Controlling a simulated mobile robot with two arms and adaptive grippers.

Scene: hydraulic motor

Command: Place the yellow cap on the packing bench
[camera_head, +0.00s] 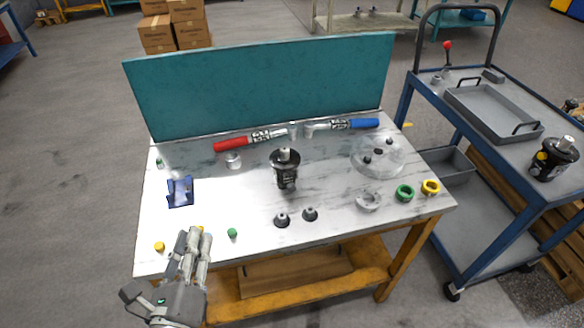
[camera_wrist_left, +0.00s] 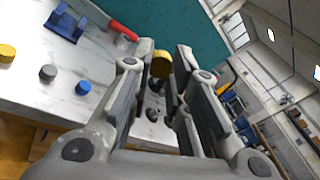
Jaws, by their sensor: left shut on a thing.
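My left gripper (camera_head: 197,234) is over the front left edge of the packing bench (camera_head: 335,212). It is shut on a small yellow cap, which shows between the fingertips in the left wrist view (camera_wrist_left: 161,65). In the head view only a bit of this cap (camera_head: 201,228) shows at the fingertips. Another yellow cap (camera_head: 159,246) sits on the bench top left of the gripper. It also shows in the left wrist view (camera_wrist_left: 7,53). Whether the held cap touches the bench cannot be told. My right gripper is not in view.
A green cap (camera_head: 232,233) stands right of the gripper. A blue holder (camera_head: 180,191) lies behind it. The wrist view shows a grey cap (camera_wrist_left: 47,73) and a blue cap (camera_wrist_left: 83,88). A black motor (camera_head: 285,170) stands mid-bench, before a teal panel (camera_head: 262,85).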

